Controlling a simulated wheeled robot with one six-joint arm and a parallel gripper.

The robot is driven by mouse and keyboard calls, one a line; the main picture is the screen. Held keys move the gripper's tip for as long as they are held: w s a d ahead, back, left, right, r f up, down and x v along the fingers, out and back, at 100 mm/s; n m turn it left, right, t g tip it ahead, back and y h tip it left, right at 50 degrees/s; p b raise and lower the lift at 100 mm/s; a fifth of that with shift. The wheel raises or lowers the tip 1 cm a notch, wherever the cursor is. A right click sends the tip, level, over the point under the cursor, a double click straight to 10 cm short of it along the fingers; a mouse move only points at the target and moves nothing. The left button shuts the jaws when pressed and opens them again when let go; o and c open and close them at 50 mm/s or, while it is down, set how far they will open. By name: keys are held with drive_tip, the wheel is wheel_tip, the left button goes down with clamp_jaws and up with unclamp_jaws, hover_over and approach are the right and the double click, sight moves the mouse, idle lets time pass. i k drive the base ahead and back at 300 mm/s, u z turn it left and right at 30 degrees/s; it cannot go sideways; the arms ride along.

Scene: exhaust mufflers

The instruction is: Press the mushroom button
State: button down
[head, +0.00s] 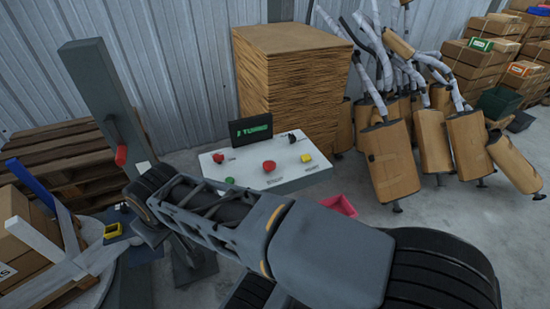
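The control panel (250,156) is a white sloped box in the middle of the head view. A large red mushroom button (269,166) stands near its centre. A smaller red button (218,158), a green button (229,180), a yellow button (306,158) and a black knob (291,138) are around it. A dark screen (250,129) with green lettering stands behind the panel. My arm crosses in front of the panel, from the lower right to the left, and hides part of its front. I cannot make out my gripper or its fingers.
A grey post (100,90) with a red handle stands left of the panel. Stacked cardboard sheets (290,80) rise behind it. Wrapped mufflers (390,160) lean at the right. A pink bin (339,205) is on the floor. Clear floor (430,205) lies at the right front.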

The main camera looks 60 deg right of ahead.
sight(269, 166)
drive_tip(key=z, duration=1.5)
drive_tip(key=i, duration=0.1)
drive_tip(key=u, duration=0.05)
